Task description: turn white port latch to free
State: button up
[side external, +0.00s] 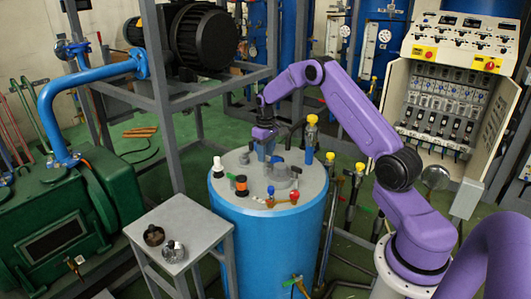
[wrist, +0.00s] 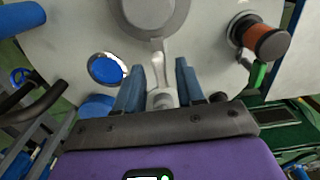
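A round light-grey port cap (wrist: 158,14) is at the top of the wrist view, with a pale latch arm (wrist: 160,72) reaching down from it to a rounded end. I take this pale arm as the white port latch. My gripper (wrist: 160,66) has its two blue fingers on either side of the latch, with visible gaps, so it is open around the latch and not clamped. In the side external view my gripper (side external: 265,151) points down just over the lid of the blue tank (side external: 270,245); the latch is too small to make out there.
On the lid are an orange-and-black fitting (side external: 241,185), a white-topped knob (side external: 217,165), a blue-handled valve (side external: 270,193) and a red-handled valve (side external: 294,196). A yellow-topped fitting (side external: 311,131) rises behind the lid. A small grey table (side external: 185,225) stands front left.

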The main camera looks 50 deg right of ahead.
grip_shut()
jog(key=m, duration=0.4)
jog(key=shift+m, duration=0.3)
jog(key=m, duration=0.4)
jog(key=shift+m, duration=0.3)
jog(key=m, duration=0.4)
jog(key=shift+m, duration=2.4)
